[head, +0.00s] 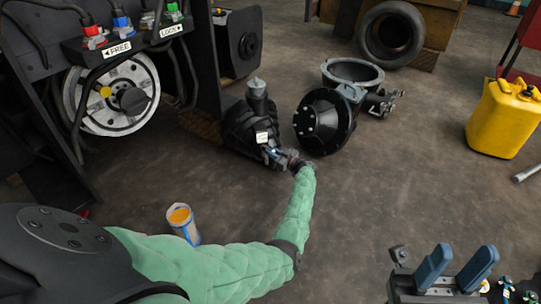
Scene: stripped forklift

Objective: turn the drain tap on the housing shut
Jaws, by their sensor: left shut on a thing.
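The black housing (242,128) stands on the floor near the middle, with a grey cylindrical cap on top and a small white label on its side. My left gripper (282,156), at the end of the green-sleeved arm, is at the housing's lower right side. It is shut on a small part there, seemingly the drain tap, which the fingers mostly hide. The tap's handle angle cannot be told. My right gripper (456,267) is at the bottom right, its two blue fingers apart with nothing between them.
A round black flanged part (326,122) and a ring-shaped casting (352,72) lie close right of the housing. A yellow jerrycan (503,118) is at right, a tyre (391,34) behind.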

